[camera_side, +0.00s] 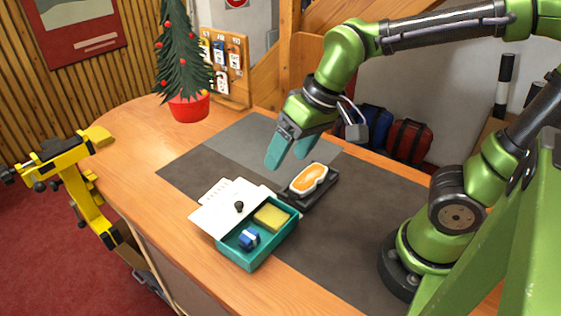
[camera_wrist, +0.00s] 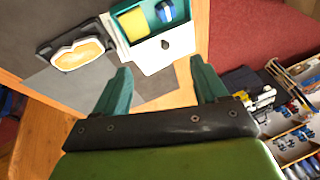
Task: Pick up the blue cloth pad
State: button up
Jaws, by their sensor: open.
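The blue cloth pad (camera_side: 249,239) lies inside a teal box (camera_side: 262,253), in its front left part, with a white band across it. It also shows in the wrist view (camera_wrist: 166,11) near the top edge. A yellow pad (camera_side: 271,216) lies beside it in the same box. A white lid with a dark knob (camera_side: 226,210) covers or leans on the box's left side. My gripper (camera_side: 288,155) has teal fingers that are apart and empty, above the mat and up from the box.
A black tray with an orange and white piece (camera_side: 309,181) sits just right of the box. A small tree in a red pot (camera_side: 188,106) stands at the back left. A yellow clamp-like stand (camera_side: 75,180) is at the table's left edge. The dark mat (camera_side: 350,230) is clear at right.

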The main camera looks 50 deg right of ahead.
jog(key=w+a+f+n+g+h, duration=0.2)
jog(key=w+a+f+g, duration=0.2)
jog(key=a, duration=0.4)
send_over(249, 234)
jog(key=f, duration=0.9)
jog(key=shift+s+a+f, duration=0.1)
jog(key=shift+a+f, duration=0.25)
jog(key=shift+a, duration=0.05)
jog(key=shift+d+f, duration=0.2)
jog(key=shift+f, duration=1.35)
jog(key=shift+d+f, duration=0.15)
jog(key=shift+f, duration=1.4)
